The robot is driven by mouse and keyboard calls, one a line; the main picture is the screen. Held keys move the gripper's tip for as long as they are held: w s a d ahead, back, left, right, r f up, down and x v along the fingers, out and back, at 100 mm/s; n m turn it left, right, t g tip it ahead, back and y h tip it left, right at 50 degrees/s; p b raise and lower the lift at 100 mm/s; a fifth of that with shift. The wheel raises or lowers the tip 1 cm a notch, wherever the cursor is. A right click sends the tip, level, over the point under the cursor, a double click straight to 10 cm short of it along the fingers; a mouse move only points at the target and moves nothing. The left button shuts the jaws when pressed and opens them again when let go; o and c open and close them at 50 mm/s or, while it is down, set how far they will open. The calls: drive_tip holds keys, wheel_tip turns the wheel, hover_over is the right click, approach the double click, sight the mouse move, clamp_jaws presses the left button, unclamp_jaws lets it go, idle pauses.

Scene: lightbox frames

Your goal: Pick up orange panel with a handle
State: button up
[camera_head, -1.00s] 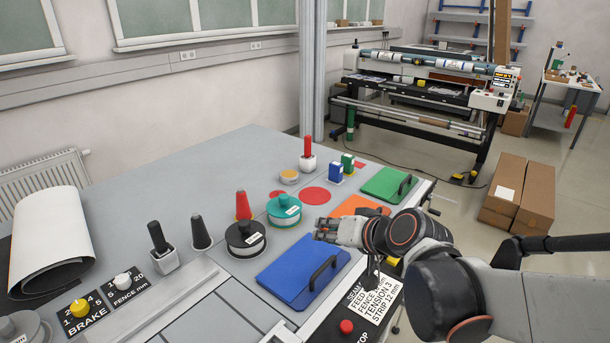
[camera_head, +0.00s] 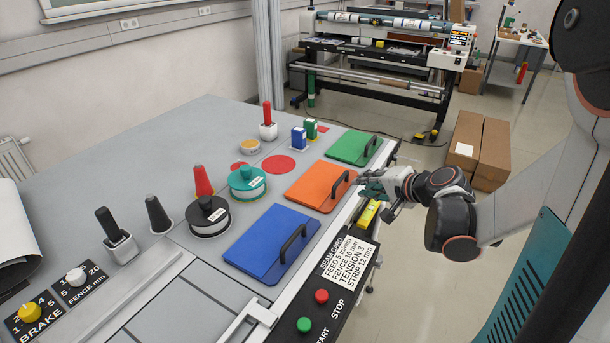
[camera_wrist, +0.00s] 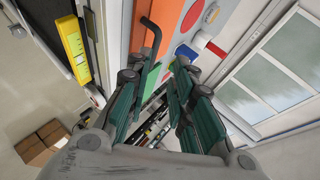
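The orange panel (camera_head: 312,187) lies flat on the grey table between the blue panel (camera_head: 268,243) and the green panel (camera_head: 349,148). Its dark handle (camera_head: 341,184) stands along its right side. My gripper (camera_head: 364,183) is just right of that handle, near the table's edge, and looks apart from it. In the wrist view the fingers (camera_wrist: 152,88) are spread with nothing between them. The orange panel (camera_wrist: 152,30) and its black handle (camera_wrist: 155,38) show there beyond the left finger.
A yellow device (camera_head: 368,214) sits at the table's front edge below my gripper. A teal round container (camera_head: 247,184) and a black one (camera_head: 208,216) stand left of the panels. Red and green buttons (camera_head: 321,296) are on the front strip. Cardboard boxes (camera_head: 480,150) stand on the floor behind.

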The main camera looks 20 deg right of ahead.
sight(340, 182)
drive_tip(key=b+x, duration=0.1)
drive_tip(key=x, duration=0.3)
drive_tip(key=b+x, duration=0.2)
drive_tip(key=x, duration=0.3)
drive_tip(key=d+b+x, duration=0.1)
drive_tip(key=b+x, duration=0.1)
drive_tip(key=x, duration=0.3)
drive_tip(key=shift+d+f, duration=0.1)
drive_tip(key=shift+f, duration=0.05)
clamp_jaws()
